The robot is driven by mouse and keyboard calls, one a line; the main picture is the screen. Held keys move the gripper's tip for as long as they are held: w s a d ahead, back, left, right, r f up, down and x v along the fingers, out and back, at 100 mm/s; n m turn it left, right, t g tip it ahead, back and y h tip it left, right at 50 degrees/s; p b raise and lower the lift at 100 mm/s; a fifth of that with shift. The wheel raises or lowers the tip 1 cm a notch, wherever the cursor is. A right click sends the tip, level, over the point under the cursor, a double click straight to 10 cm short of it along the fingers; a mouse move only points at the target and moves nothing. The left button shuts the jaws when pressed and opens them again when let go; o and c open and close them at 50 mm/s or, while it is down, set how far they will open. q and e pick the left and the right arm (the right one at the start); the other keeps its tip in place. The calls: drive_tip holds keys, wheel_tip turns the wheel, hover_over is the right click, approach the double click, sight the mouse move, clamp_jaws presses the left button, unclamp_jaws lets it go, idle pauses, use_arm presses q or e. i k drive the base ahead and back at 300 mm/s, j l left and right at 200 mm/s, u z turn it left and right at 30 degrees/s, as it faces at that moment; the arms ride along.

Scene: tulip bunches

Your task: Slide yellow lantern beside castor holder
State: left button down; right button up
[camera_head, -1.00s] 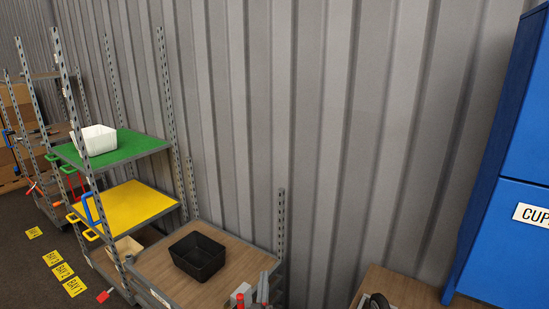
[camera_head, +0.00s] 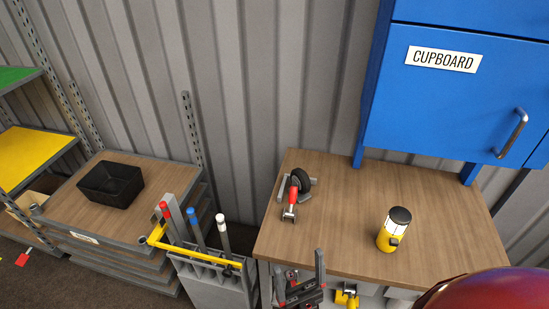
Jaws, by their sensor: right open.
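The yellow lantern (camera_head: 386,238), with a dark top and a pale band, stands upright on the right part of the wooden workbench (camera_head: 345,225). The castor holder (camera_head: 285,187) is a grey bracket on the bench's back left, at a black wheel (camera_head: 303,180) with a red part in front. A clear stretch of wood separates lantern and holder. My right gripper (camera_head: 300,268) shows at the bottom, in front of the bench's front edge. Its dark fingers are apart, with nothing seen between them. It is left of the lantern and not touching it. My left gripper is not in view.
A blue cupboard (camera_head: 450,105) hangs above the bench's back right. A grey bin with red, blue and white handled tools (camera_head: 205,275) stands left of the bench. Farther left, a black box (camera_head: 110,184) sits on a wooden-topped shelf.

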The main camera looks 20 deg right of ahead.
sight(399, 218)
drive_tip(key=z, duration=1.6)
